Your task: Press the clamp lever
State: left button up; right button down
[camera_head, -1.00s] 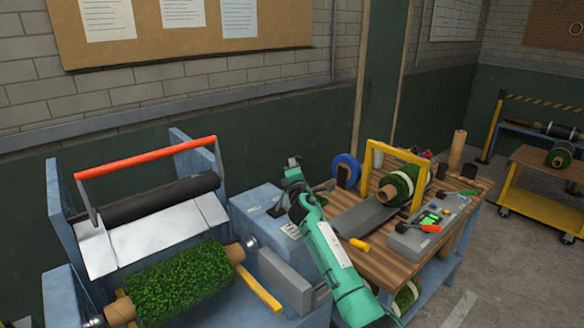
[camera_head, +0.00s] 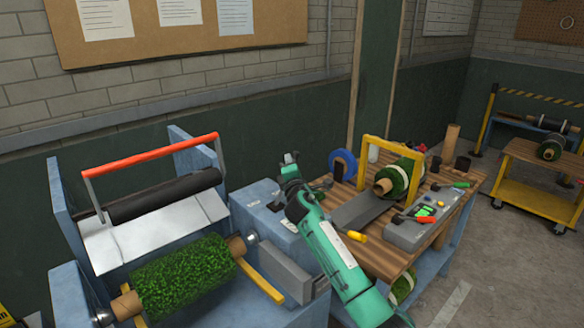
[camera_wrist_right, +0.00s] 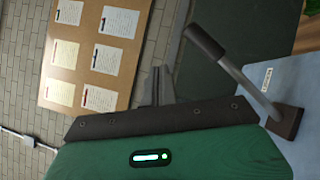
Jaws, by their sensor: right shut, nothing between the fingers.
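The clamp lever, a metal rod with a dark grip (camera_wrist_right: 205,42) and a brown base, stands tilted on a blue machine housing in the right wrist view. In the head view a small dark lever (camera_head: 275,204) shows on top of the blue housing, close to my right arm and partly unclear. My right gripper (camera_head: 291,158) is shut and empty, raised above the housing beside the lever. Its closed fingers (camera_wrist_right: 157,85) show left of the lever grip in the wrist view, apart from it. My left gripper is out of view.
Left stands the blue turf machine with a red-handled bar (camera_head: 150,156) and a green turf roll (camera_head: 183,276). Right is a wooden bench (camera_head: 385,259) with a yellow frame (camera_head: 364,160), another turf roll and a control box (camera_head: 410,234). The wall is behind; open floor lies to the right.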

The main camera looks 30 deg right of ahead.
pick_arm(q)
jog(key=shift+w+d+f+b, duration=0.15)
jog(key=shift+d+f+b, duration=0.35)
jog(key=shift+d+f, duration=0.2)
pick_arm(e)
jog(key=s+a+r, duration=0.2)
jog(key=s+a, duration=0.1)
jog(key=s, duration=0.2)
jog(key=shift+s, duration=0.4)
jog(key=shift+a+r, duration=0.1)
